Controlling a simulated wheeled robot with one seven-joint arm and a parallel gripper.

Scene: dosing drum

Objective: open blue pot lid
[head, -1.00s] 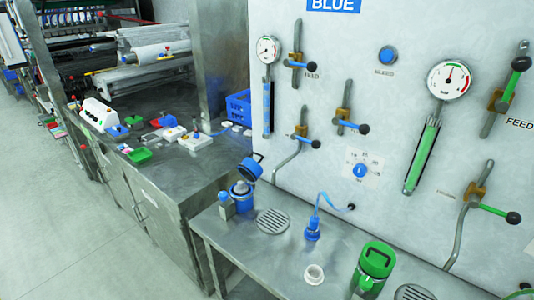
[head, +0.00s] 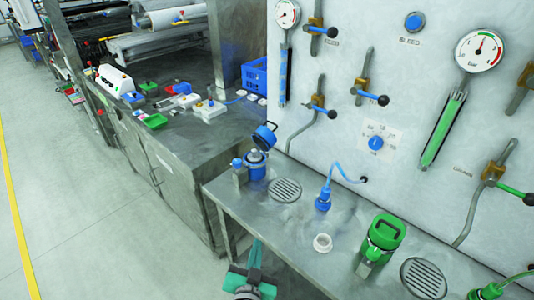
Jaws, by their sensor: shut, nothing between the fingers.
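The blue pot (head: 256,165) stands on the metal bench at its left end, near the wall panel. Its blue lid (head: 265,135) is tilted up at the back of the pot, with a dark handle loop on it, so the lid stands open. My gripper (head: 256,246) shows at the bottom of the head view, in front of the bench edge. Its fingers are together and empty. It is well below and apart from the blue pot in the picture.
A small blue-topped metal block (head: 239,173) stands left of the pot, and a drain grate (head: 285,190) lies right of it. A blue plug with a cable (head: 323,200), a white ring (head: 322,243) and a green pot (head: 382,241) are further right. Valve levers project from the panel (head: 420,90).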

